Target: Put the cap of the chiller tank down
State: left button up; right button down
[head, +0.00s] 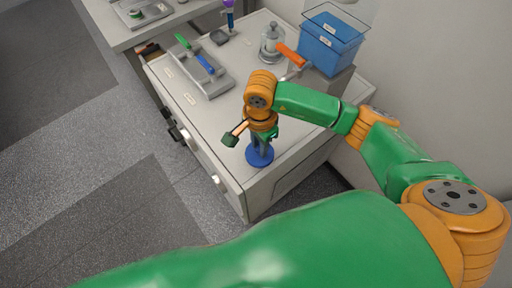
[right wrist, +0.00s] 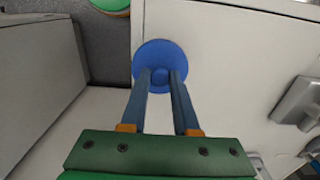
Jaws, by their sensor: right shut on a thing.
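The cap is a round blue disc (head: 260,157) with a small knob in its middle. My right gripper (head: 262,147) points down at it near the front right corner of the bench. In the right wrist view the two fingers (right wrist: 160,80) are shut on the knob of the blue cap (right wrist: 148,50). The disc lies flat below the fingertips, over the pale bench top. I cannot tell whether it touches the surface. I cannot tell for sure which thing is the chiller tank. My left gripper is out of view.
A grey tray (head: 212,88) with green and blue tools lies at the bench's left. The bench top (head: 213,120) is clear between tray and gripper.

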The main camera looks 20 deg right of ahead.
aim_at(256, 150)
jog(key=f, duration=0.1)
jog(key=f+p, duration=0.1)
jog(key=f, duration=0.1)
jog(key=shift+a+f, duration=0.35)
jog(key=shift+f, duration=0.05)
jog(key=shift+w+f, duration=0.15)
jog(key=shift+f, duration=0.25)
jog(key=c, duration=0.7)
grip_release()
jog(key=shift+r, duration=0.1)
jog(key=shift+o, duration=0.2)
jog(key=shift+r, duration=0.1)
jog(key=shift+r, duration=0.3)
notch_tip(256, 150, up, 12)
jog(key=shift+f+b, duration=0.25)
jog(key=shift+b, duration=0.8)
jog(key=shift+a, duration=0.1)
